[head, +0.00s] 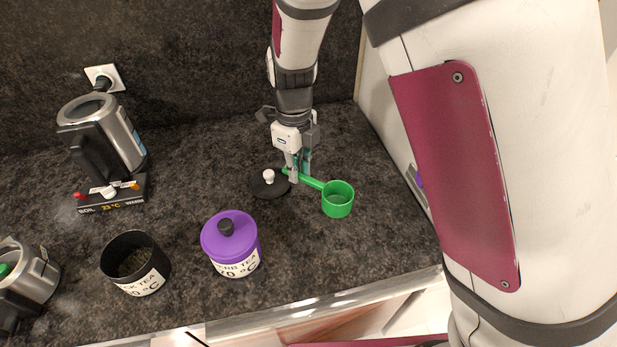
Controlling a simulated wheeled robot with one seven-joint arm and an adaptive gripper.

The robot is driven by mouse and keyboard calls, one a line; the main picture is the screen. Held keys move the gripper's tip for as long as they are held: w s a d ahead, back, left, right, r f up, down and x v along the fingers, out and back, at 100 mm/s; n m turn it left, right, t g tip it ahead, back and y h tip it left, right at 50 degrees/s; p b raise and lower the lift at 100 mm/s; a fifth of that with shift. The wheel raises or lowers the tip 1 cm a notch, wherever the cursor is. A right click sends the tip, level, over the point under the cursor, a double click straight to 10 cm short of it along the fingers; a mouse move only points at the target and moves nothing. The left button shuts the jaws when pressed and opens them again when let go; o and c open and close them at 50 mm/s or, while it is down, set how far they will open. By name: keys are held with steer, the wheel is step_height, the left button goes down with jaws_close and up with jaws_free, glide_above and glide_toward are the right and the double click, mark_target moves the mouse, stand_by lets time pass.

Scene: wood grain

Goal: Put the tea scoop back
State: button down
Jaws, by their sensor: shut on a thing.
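The green tea scoop (338,199) is at the right of the counter, its cup toward the front right and its handle running back left. My gripper (298,174) is shut on the scoop's handle near its far end. I cannot tell whether the scoop rests on the counter or is just above it. A black lid (270,188) with a white knob lies on the counter just left of my gripper. An open black tea canister (135,262) holds dark tea leaves. A purple tea canister (232,243) has its lid on.
A kettle (104,135) stands on its base (112,195) at the back left, near a wall socket (104,77). A metal pot (27,275) is at the front left edge. The dark counter (190,185) is clear between kettle and lid. Its front edge runs below the canisters.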

steer(key=shift+f, duration=3.2)
steer(key=c, duration=1.6)
jaws_free()
